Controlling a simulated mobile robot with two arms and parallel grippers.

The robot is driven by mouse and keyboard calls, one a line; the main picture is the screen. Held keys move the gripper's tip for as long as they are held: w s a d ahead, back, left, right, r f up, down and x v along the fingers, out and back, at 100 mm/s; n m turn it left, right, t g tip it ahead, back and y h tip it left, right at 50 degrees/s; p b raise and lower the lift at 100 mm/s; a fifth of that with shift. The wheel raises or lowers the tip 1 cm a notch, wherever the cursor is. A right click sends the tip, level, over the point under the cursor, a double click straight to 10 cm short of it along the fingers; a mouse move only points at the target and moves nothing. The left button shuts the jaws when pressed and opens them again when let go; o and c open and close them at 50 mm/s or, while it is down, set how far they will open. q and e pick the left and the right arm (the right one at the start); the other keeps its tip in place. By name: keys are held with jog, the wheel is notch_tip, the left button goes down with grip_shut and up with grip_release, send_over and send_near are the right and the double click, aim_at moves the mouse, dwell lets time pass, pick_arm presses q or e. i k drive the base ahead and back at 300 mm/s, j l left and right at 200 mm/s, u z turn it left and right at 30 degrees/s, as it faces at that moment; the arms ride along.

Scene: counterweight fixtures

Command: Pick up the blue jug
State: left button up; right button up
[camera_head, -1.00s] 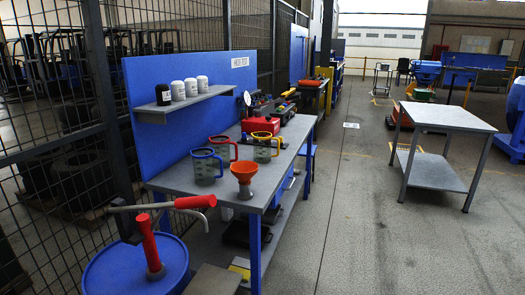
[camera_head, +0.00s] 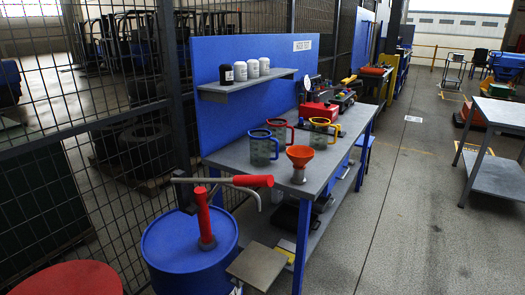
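The blue jug (camera_head: 260,149) is a clear measuring jug with a blue rim and handle. It stands upright on the grey workbench (camera_head: 236,160), near its left front end. A red-rimmed jug (camera_head: 279,128) stands just behind it, and a yellow-rimmed jug (camera_head: 320,134) stands to its right. An orange funnel (camera_head: 299,156) is right of the blue jug, closer to the bench's front edge. Neither of my grippers shows in the view.
A blue drum (camera_head: 190,248) with a red-handled pump (camera_head: 206,220) stands before the bench's near end. A shelf (camera_head: 247,84) with small bottles hangs on the blue back panel. A red round top (camera_head: 68,280) is at lower left. The floor (camera_head: 410,220) right of the bench is clear.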

aim_at(260, 139)
jog(key=i+l+u, duration=0.15)
jog(key=u, duration=0.85)
jog(key=i+l+u, duration=0.2)
jog(key=l, duration=0.2)
jog(key=i+l+u, duration=0.1)
jog(key=l+u, duration=0.15)
jog(key=l, duration=0.15)
jog(key=i+l+u, duration=0.2)
jog(key=l, duration=0.25)
jog(key=l+u, duration=0.2)
jog(key=l, duration=0.25)
